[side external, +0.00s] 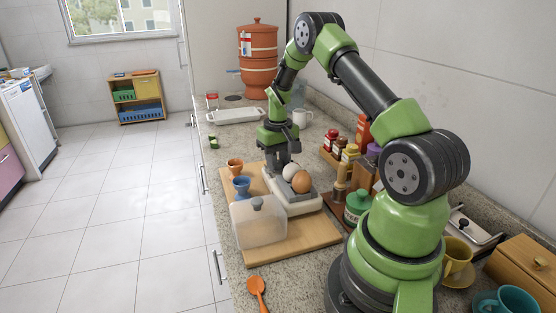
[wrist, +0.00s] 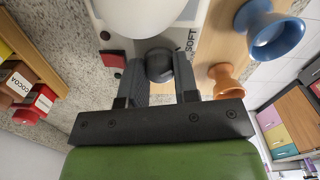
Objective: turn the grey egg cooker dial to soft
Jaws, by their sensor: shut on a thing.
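The egg cooker (side external: 300,205) stands on the wooden board in the side view, with a brown egg (side external: 302,180) and a white egg (side external: 289,171) on it. Its grey dial (wrist: 159,62) is in the middle of the wrist view. The word SOFT is printed to the right of the dial there; the dial's pointer mark cannot be made out. My gripper (wrist: 160,76) is shut on the dial, one finger on each side. In the side view my gripper (side external: 279,164) reaches down behind the eggs, and the dial is hidden.
A clear lid (side external: 258,225), a blue egg cup (side external: 241,187) and an orange egg cup (side external: 235,167) crowd the board (side external: 305,238). Spice jars (side external: 348,155) stand to the right. A white tray (side external: 236,116) lies farther back. An orange spoon (side external: 257,291) lies in front.

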